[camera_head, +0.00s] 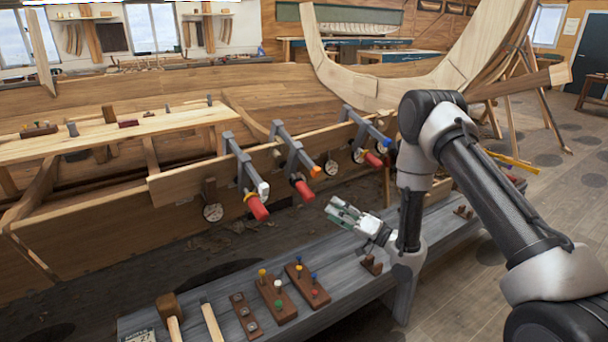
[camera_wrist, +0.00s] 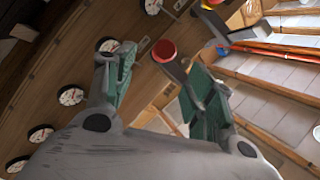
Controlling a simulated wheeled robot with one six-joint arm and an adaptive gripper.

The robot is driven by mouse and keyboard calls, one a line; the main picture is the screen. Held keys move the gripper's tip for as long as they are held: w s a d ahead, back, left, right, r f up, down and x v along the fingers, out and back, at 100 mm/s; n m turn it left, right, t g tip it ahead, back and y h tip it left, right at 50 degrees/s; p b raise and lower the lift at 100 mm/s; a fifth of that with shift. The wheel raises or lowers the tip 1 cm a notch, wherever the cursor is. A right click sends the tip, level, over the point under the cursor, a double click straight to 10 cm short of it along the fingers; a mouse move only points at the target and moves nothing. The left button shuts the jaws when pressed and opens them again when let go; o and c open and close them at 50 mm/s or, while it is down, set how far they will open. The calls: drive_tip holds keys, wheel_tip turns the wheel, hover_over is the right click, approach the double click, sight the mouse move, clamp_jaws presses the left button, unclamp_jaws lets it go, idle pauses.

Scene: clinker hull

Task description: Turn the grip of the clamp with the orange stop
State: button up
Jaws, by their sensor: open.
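The clamp with the orange stop (camera_head: 315,171) is the middle one of three clamps on the hull plank. Its red grip (camera_head: 303,190) hangs below the stop, pointing toward the bench. My gripper (camera_head: 342,209) is open and empty, in front of the plank and a little right of and below that grip, apart from it. In the wrist view a round red grip end (camera_wrist: 164,50) shows between and beyond the open green-padded fingers; the colour of its stop is unclear there.
A clamp with a white stop (camera_head: 263,187) stands to the left and one with a blue stop (camera_head: 386,142) to the right. The grey bench (camera_head: 200,290) beneath carries a mallet (camera_head: 168,308) and peg blocks (camera_head: 307,285).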

sight(306, 194)
drive_tip(key=a+n+t+h, duration=0.1)
drive_tip(key=a+r+n+h, duration=0.1)
drive_tip(key=a+n, duration=0.1)
drive_tip(key=a+r+n+t+h, duration=0.1)
drive_tip(key=n+h, duration=0.1)
drive_tip(key=shift+a+t, duration=0.3)
drive_tip(key=shift+s+a+r+n+t+h, duration=0.1)
drive_tip(key=shift+r+n+t+h, duration=0.05)
drive_tip(key=shift+n+h, duration=0.3)
drive_tip(key=shift+s+a+r+n+t+h, duration=0.15)
drive_tip(key=shift+n+h, duration=0.2)
drive_tip(key=shift+n, duration=0.2)
drive_tip(key=shift+w, duration=0.2)
drive_tip(key=x, duration=0.7)
drive_tip(key=shift+w, duration=0.15)
drive_tip(key=c, duration=1)
